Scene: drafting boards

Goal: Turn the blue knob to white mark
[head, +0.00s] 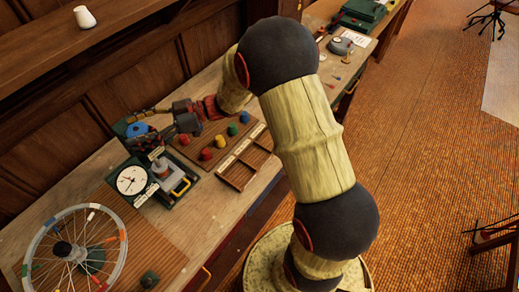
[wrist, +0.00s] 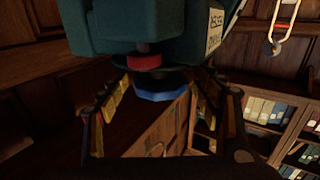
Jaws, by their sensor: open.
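The blue knob (wrist: 160,91) shows in the wrist view below a red ring (wrist: 146,62) on a dark green body (wrist: 150,28). In the head view a blue round top (head: 136,130) shows on the dark green device at the wall side of the bench. My gripper (head: 146,124) is open there, reaching in from the right. In the wrist view its two fingers (wrist: 160,86) stand left and right of the blue knob, with gaps visible; I cannot tell whether either touches it. I cannot make out a white mark.
A dial gauge (head: 132,180) stands close in front of the device. Several coloured pieces, including a red one (head: 184,140), stand on a board to the right, beside a wooden compartment tray (head: 238,175). A spoked wheel (head: 75,250) lies at the lower left.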

